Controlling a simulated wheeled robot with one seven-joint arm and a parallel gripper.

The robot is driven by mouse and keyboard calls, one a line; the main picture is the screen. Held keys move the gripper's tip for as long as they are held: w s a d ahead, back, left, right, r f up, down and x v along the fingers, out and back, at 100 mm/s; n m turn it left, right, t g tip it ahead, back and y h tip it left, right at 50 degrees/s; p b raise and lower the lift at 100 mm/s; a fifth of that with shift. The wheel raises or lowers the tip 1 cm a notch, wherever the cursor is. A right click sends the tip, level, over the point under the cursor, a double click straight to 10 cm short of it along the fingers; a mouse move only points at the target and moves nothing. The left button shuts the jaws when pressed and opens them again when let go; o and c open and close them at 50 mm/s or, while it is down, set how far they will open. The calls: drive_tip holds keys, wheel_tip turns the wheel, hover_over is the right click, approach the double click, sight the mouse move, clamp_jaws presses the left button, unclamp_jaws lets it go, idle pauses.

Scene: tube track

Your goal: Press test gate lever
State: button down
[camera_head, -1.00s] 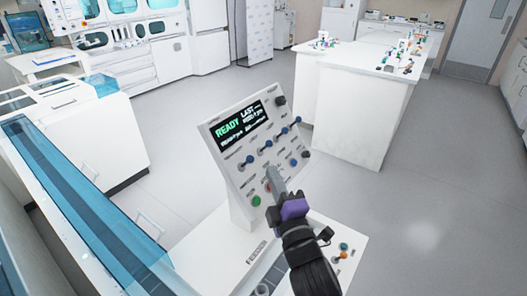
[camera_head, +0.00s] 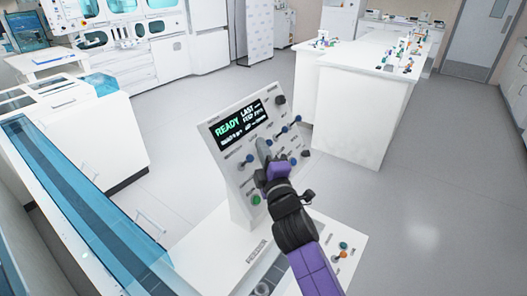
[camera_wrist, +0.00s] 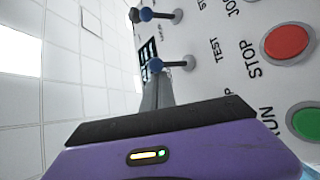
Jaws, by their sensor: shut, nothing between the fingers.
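The test gate lever, a short metal rod with a blue ball end (camera_wrist: 156,65), sticks out of the white control panel (camera_head: 231,174) beside the label TEST in the wrist view. My gripper (camera_head: 262,145) is in front of the panel, fingers shut and empty, pointing at the lever row. In the wrist view, the grey fingertips (camera_wrist: 155,80) are right at the blue ball. Whether they touch it is unclear. In the head view, my gripper hides most of this lever.
Other blue-ended levers (camera_head: 248,160) are close on both sides. A red STOP button (camera_wrist: 287,42) and a green RUN button (camera_wrist: 305,122) sit below the lever row. The panel's screen (camera_head: 238,125) reads READY. A white bench (camera_head: 340,110) stands behind, with open floor to the right.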

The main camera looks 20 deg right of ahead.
drive_tip(key=shift+f+b, duration=0.15)
drive_tip(key=shift+b, duration=0.45)
drive_tip(key=shift+f+b, duration=0.15)
drive_tip(key=shift+b, duration=0.35)
drive_tip(key=shift+s, duration=0.1)
drive_tip(key=shift+t+b, duration=0.3)
drive_tip(key=shift+b, duration=0.15)
